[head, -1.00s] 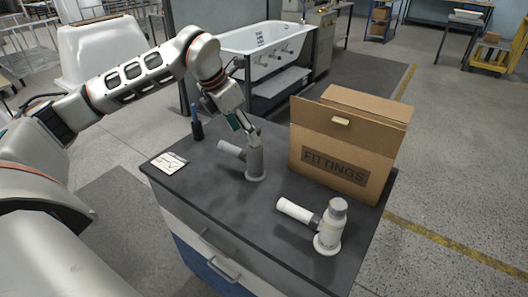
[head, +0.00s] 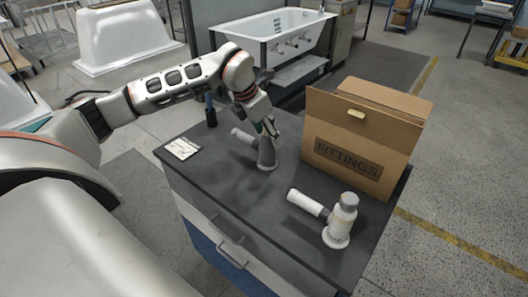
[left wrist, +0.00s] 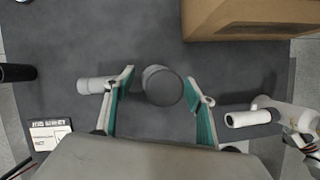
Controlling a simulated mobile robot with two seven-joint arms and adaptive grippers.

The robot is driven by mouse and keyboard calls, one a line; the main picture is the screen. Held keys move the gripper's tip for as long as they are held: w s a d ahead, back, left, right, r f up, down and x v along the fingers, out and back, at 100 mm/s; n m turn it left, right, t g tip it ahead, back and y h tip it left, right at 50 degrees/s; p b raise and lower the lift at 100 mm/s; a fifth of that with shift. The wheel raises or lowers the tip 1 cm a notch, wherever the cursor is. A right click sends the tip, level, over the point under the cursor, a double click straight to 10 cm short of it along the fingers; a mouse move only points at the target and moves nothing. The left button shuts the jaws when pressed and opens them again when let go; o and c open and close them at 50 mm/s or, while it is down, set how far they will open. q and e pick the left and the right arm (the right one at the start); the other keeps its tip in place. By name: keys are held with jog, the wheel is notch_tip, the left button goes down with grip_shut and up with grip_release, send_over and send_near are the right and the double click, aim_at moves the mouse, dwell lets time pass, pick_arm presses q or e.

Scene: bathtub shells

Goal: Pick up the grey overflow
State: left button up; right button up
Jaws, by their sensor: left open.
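The grey overflow (head: 266,156) stands upright on the dark worktop, with its side pipe pointing left. In the left wrist view its round grey top (left wrist: 162,86) lies between my fingers, and its pale side pipe (left wrist: 92,85) sticks out past the left finger. My left gripper (head: 267,128) is at the top of the overflow. In the left wrist view the gripper (left wrist: 160,88) is open, with a gap on both sides of the top. Part of the overflow is hidden behind the fingers in the head view. My right gripper does not show.
A white overflow (head: 340,222) stands at the front right of the worktop (head: 235,185). An open cardboard box marked FITTINGS (head: 350,150) stands behind it.

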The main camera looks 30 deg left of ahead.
pick_arm(q)
grip_shut()
jog(key=shift+r, duration=0.15)
